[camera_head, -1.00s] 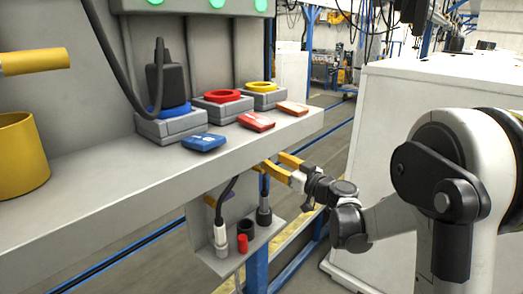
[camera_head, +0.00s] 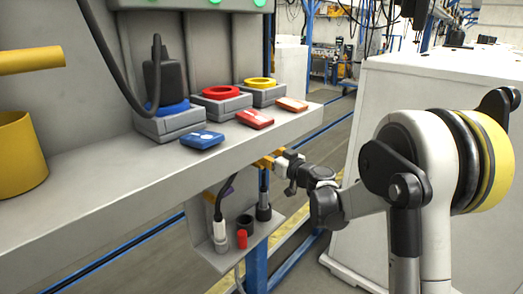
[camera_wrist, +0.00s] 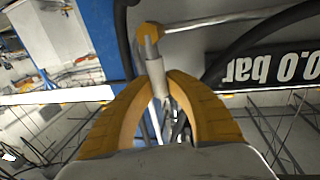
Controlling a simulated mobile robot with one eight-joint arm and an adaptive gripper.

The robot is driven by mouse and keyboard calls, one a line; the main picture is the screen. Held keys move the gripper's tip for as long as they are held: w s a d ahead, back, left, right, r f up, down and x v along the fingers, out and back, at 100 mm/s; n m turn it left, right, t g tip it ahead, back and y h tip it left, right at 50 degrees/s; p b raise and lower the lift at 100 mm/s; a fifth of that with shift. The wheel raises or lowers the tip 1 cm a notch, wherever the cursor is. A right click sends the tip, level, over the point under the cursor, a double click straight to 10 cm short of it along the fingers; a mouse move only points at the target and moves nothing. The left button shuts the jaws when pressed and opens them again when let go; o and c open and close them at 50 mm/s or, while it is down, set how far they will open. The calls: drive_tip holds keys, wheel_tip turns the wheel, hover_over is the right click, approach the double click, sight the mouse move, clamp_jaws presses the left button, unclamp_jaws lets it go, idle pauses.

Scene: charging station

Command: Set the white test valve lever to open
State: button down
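The white test valve lever (camera_wrist: 157,77) shows in the wrist view as a pale sleeve on a metal stem below an orange-yellow end piece (camera_wrist: 148,31). My gripper (camera_wrist: 160,80) has its two orange fingers drawn together with the white sleeve between their tips; it looks shut on the lever. In the head view my gripper (camera_head: 269,158) is just under the shelf's front edge. The shelf partly hides the fingers there, and I cannot make out the lever in that view.
The grey shelf (camera_head: 90,185) overhangs my gripper and carries coloured sockets and tags. A lower bracket (camera_head: 275,228) holds connectors, including a red one (camera_head: 241,238). A dark "0.0 bar" panel (camera_wrist: 270,66) is beside the lever. A white cabinet (camera_head: 350,243) stands behind my arm.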

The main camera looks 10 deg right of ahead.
drive_tip(key=shift+s+a+f, duration=0.1)
drive_tip(key=s+a+f+n+y+b, duration=0.1)
drive_tip(key=a+f+n+y+b, duration=0.1)
drive_tip(key=n+b, duration=0.5)
drive_tip(key=s+a+f+n+y+b, duration=0.2)
drive_tip(key=n+b, duration=0.4)
drive_tip(key=n, duration=0.7)
drive_tip(key=shift+s+a+f+b, duration=0.25)
drive_tip(key=shift+a+f+b, duration=0.15)
drive_tip(key=shift+f, duration=0.75)
drive_tip(key=c, duration=1.3)
unclamp_jaws()
drive_tip(key=shift+c, duration=0.2)
drive_tip(key=v, duration=1.2)
